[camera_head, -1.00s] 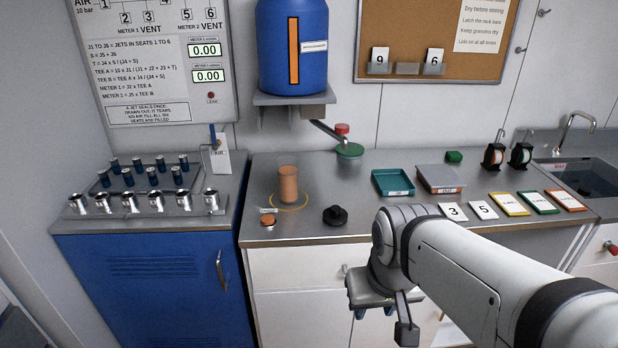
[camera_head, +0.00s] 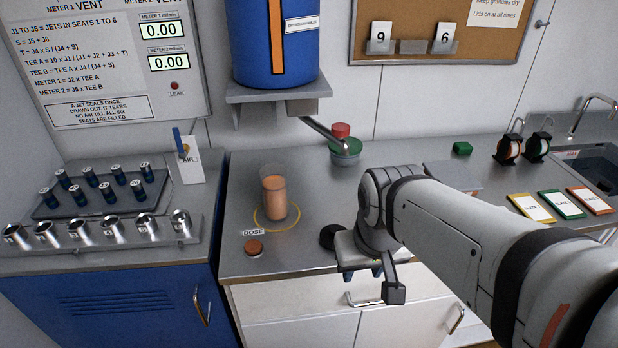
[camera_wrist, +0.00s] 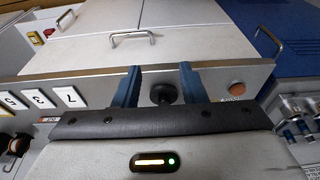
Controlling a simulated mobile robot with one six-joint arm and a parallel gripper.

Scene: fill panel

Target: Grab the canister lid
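The canister lid is most likely the black round knobbed piece (camera_head: 328,236) on the counter's front part, partly hidden by my gripper in the head view. In the wrist view this black piece (camera_wrist: 163,93) shows between my two blue fingers, beyond the gripper's dark edge. My gripper (camera_head: 368,270) hangs at the counter's front edge, just right of the lid. Its fingers (camera_wrist: 159,82) are apart with a wide gap, and I see no contact with the lid. The clear canister with orange granules (camera_head: 275,198) stands upright and uncovered inside a yellow ring, left of the lid.
An orange dose button (camera_head: 254,248) lies near the front edge. A blue hopper (camera_head: 250,40) with a spout hangs over the counter, a green piece with a red knob (camera_head: 342,146) below the spout. Metal seats (camera_head: 110,228) stand left. Coloured cards (camera_head: 562,204) lie right.

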